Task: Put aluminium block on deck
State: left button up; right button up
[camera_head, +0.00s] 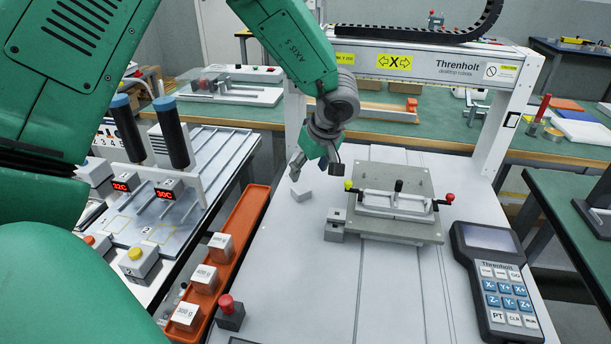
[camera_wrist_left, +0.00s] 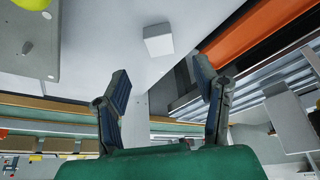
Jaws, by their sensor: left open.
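A small pale aluminium block (camera_head: 302,194) lies on the white gantry table, left of the grey deck plate (camera_head: 415,233). The plate carries a clamp-like fixture (camera_head: 397,204) with black and red knobs. My left gripper (camera_head: 316,168) is open and empty, fingers pointing down, just above and beyond the block. In the left wrist view the block (camera_wrist_left: 158,40) shows past the gap between the two spread fingertips (camera_wrist_left: 163,80), not between the fingers. The plate's corner (camera_wrist_left: 30,45) shows at the upper left there. My right gripper is not in view.
An orange tray (camera_head: 254,205) with labelled weights (camera_head: 219,245) runs left of the table. A red-button box (camera_head: 230,312) stands near the front, and a pendant (camera_head: 489,270) lies at right. The gantry beam (camera_head: 430,64) spans behind. White table is clear front of the plate.

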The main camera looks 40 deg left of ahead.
pick_arm(q)
jog(key=v, duration=0.3)
jog(key=shift+d, duration=0.35)
jog(key=shift+a+f, duration=0.1)
jog(key=shift+a, duration=0.2)
